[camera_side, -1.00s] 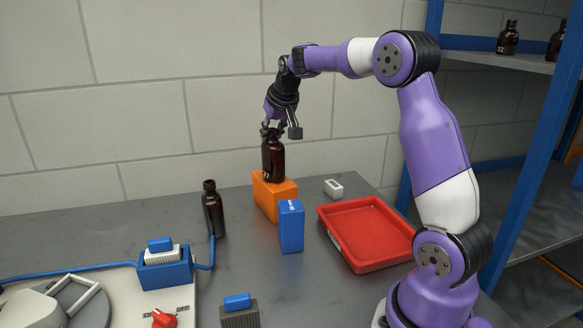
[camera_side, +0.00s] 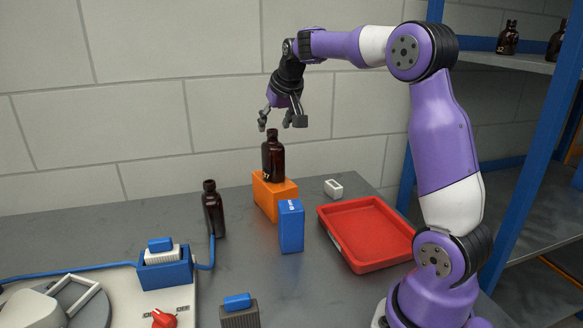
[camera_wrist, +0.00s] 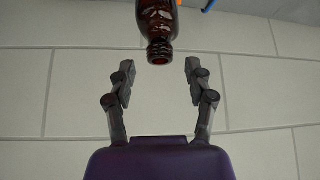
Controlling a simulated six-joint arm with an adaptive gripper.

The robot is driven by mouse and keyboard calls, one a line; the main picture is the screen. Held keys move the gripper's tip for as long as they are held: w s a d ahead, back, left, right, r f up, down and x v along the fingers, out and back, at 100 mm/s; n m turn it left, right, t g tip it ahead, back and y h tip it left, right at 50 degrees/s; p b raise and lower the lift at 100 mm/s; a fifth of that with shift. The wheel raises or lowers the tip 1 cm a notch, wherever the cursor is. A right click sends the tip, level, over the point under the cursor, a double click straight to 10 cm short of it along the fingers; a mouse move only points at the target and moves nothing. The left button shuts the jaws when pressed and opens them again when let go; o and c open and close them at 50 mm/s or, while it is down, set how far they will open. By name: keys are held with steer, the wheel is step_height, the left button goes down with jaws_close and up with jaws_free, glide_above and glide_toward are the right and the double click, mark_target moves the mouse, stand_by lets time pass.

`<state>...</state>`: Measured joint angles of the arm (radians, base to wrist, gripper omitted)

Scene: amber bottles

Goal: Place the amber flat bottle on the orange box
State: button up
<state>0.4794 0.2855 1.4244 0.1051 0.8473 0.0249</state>
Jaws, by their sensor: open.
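An amber bottle (camera_side: 273,158) stands upright on top of the orange box (camera_side: 266,196) in the side view. My gripper (camera_side: 280,123) is open and empty, just above the bottle and apart from it. In the wrist view the bottle's neck and shoulder (camera_wrist: 158,28) show at the top, beyond the open fingers of my gripper (camera_wrist: 160,80). A second amber bottle (camera_side: 213,212), slimmer, stands upright on the table to the left of the orange box.
A blue box (camera_side: 291,227) stands in front of the orange box. A red tray (camera_side: 340,243) lies to the right, with a small white object (camera_side: 333,188) behind it. A blue holder (camera_side: 165,272) and a grey block (camera_side: 239,314) are at front left. A shelf (camera_side: 500,62) rises at right.

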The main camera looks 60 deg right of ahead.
steer(key=v, duration=0.8)
steer(key=s+a+f+n+y, duration=0.2)
steer(key=s+a+f+n, duration=0.1)
steer(key=s+a+f, duration=0.2)
steer(key=s+a+f+n+y, duration=0.2)
steer(key=s+a+f+n, duration=0.2)
steer(key=s+a, duration=0.5)
steer(key=a+f, duration=0.2)
steer(key=a, duration=0.3)
steer(key=shift+s+a+f, duration=0.2)
steer(key=shift+s+a, duration=0.1)
steer(key=shift+s, duration=0.05)
